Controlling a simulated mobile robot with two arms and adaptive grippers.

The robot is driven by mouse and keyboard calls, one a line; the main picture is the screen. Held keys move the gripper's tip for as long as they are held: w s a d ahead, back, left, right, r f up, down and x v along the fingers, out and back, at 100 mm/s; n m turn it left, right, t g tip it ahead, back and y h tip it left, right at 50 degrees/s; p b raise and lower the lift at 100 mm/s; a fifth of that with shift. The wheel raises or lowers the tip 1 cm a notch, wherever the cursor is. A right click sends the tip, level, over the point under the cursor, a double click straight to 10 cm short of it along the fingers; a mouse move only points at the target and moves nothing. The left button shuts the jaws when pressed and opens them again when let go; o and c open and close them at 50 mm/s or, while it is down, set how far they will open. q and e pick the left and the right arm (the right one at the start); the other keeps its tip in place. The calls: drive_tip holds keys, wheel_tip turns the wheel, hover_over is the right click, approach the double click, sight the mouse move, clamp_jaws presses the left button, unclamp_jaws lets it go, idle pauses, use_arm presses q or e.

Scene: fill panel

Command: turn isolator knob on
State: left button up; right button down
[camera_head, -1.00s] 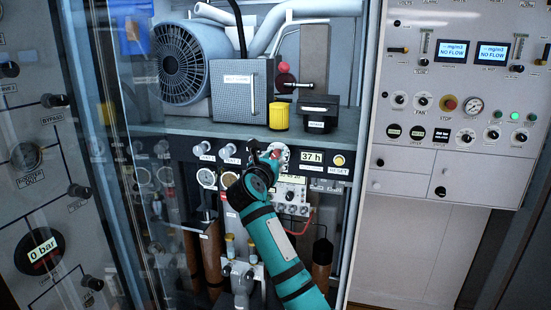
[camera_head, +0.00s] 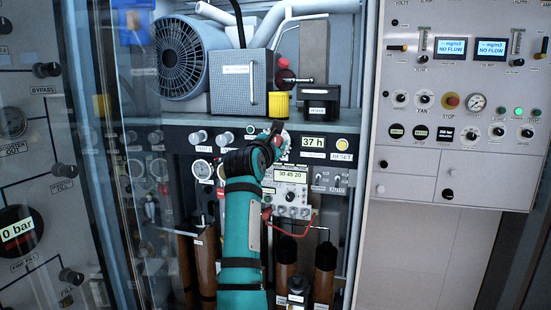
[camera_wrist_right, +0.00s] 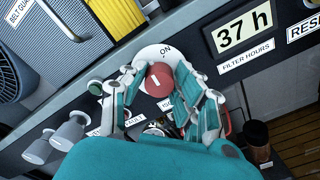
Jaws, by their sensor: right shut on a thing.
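The isolator knob (camera_wrist_right: 158,79) is red with a white mark and sits on a round white plate (camera_wrist_right: 150,54) labelled ON at its upper edge, in the right wrist view. My right gripper (camera_wrist_right: 152,88) has its teal and grey fingers around the knob, one on each side, shut on it. In the head view my right gripper (camera_head: 274,140) is at the panel strip below the shelf, and its arm hides part of the knob. The white mark on the knob tilts toward the upper left. My left gripper is in neither view.
A "37 h" filter hours display (camera_head: 314,142) and a yellow reset button (camera_head: 342,144) are right of the knob. Grey knobs (camera_head: 224,138) are to its left. A yellow cylinder (camera_head: 278,104) and a grey belt guard box (camera_head: 240,84) stand on the shelf above. A red hose (camera_head: 292,232) hangs below.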

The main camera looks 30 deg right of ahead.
drive_tip(key=shift+f+m+b, duration=0.15)
drive_tip(key=shift+m+b, duration=1.3)
drive_tip(key=shift+m, duration=0.6)
drive_tip(key=shift+f+m+b, duration=0.1)
drive_tip(key=shift+m+b, duration=1.35)
drive_tip(key=shift+m, duration=0.6)
drive_tip(key=c, duration=1)
unclamp_jaws()
drive_tip(key=shift+r, duration=0.1)
